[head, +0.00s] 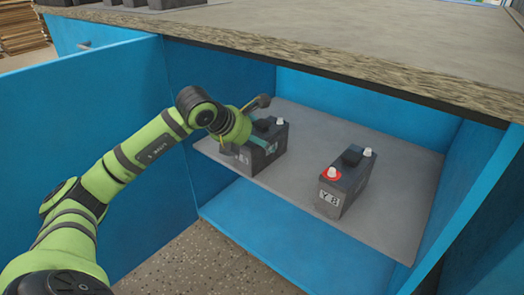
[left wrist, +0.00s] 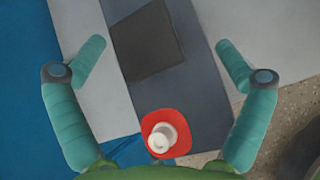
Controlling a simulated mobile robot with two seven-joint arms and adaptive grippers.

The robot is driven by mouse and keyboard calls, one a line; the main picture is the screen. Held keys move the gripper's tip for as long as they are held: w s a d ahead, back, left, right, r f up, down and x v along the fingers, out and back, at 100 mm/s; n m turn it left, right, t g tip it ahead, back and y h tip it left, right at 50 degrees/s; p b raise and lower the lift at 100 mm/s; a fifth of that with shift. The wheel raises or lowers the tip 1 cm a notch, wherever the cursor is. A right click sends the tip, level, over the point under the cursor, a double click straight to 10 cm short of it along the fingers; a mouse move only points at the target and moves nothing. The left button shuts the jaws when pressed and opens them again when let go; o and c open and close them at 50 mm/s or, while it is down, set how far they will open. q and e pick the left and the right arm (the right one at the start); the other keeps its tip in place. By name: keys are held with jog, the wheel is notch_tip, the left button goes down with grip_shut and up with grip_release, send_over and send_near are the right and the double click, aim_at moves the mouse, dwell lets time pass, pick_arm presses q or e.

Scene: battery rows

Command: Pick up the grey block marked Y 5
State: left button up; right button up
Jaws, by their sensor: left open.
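A dark grey block (head: 274,153) with a white post stands on the left of the cabinet shelf. Its label is mostly hidden behind my gripper, so I cannot read its mark. My left gripper (head: 250,146) is over this block, open. In the left wrist view the open fingers (left wrist: 162,48) lie on either side of the block (left wrist: 195,85), with its dark cap and red terminal with a white post between them. I cannot tell whether they touch it. A second dark grey block (head: 352,185), marked Y 8, stands to the right. My right gripper is not in view.
The grey shelf (head: 390,225) sits inside a blue cabinet under a thick worktop (head: 340,40). An open blue door (head: 90,120) stands at the left, and the blue side wall (head: 470,200) bounds the right. Free shelf lies between the two blocks.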

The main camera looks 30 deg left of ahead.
pick_arm(q)
jog(key=shift+w+f, duration=0.1)
jog(key=shift+w, duration=0.05)
jog(key=c, duration=1.2)
jog(key=shift+w+r, duration=0.1)
jog(key=shift+r, duration=0.15)
jog(key=shift+c, duration=1.1)
